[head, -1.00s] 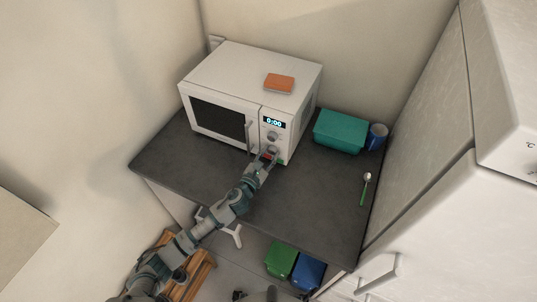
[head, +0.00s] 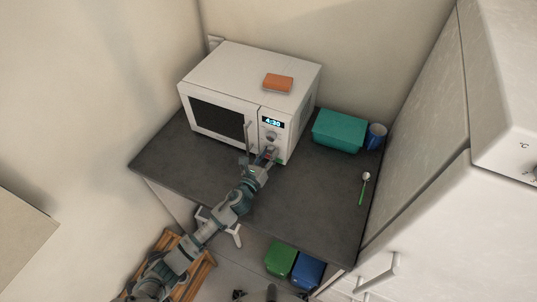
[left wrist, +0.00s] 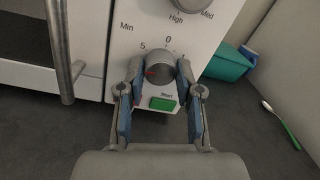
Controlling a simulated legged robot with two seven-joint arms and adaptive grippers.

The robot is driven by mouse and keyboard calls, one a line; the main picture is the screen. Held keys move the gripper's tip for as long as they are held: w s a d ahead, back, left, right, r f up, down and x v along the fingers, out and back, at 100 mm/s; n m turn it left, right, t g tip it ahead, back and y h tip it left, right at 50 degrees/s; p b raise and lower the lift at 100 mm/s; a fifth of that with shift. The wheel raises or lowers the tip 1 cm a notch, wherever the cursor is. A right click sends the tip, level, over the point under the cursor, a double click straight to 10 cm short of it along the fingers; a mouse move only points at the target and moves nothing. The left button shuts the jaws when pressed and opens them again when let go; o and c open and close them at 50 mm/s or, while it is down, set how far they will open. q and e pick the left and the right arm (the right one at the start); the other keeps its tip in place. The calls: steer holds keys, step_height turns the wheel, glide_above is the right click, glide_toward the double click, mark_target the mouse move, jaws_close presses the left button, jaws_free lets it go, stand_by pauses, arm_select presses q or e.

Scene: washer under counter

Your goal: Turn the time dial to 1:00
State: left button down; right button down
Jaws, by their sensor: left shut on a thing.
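The white microwave (head: 225,75) stands on the dark counter, and its display (head: 272,122) reads 4:30. The time dial (left wrist: 161,66) is the lower knob, with 0 printed above it and 5 at its upper left. Its red mark points left, a little below the 5. My left gripper (left wrist: 158,74) has a finger on each side of the dial and is shut on it. In the head view my left gripper (head: 266,159) is at the lower part of the control panel. My right gripper is not in view.
The power knob (left wrist: 194,3) sits above the time dial and a green start button (left wrist: 162,104) below it. The door handle (left wrist: 59,50) is close on the left. A teal box (head: 339,131), blue mug (head: 376,136) and spoon (head: 364,188) lie right. The front counter is clear.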

arm_select(q)
steer(key=shift+w+a+r, duration=0.1)
steer(key=shift+w+r, duration=0.05)
steer(key=shift+r, duration=0.25)
steer(key=c, duration=1)
jaws_free()
steer(key=shift+o, duration=1.2)
steer(key=shift+f, duration=0.3)
steer(key=v, duration=1.2)
steer(key=shift+f, duration=0.1)
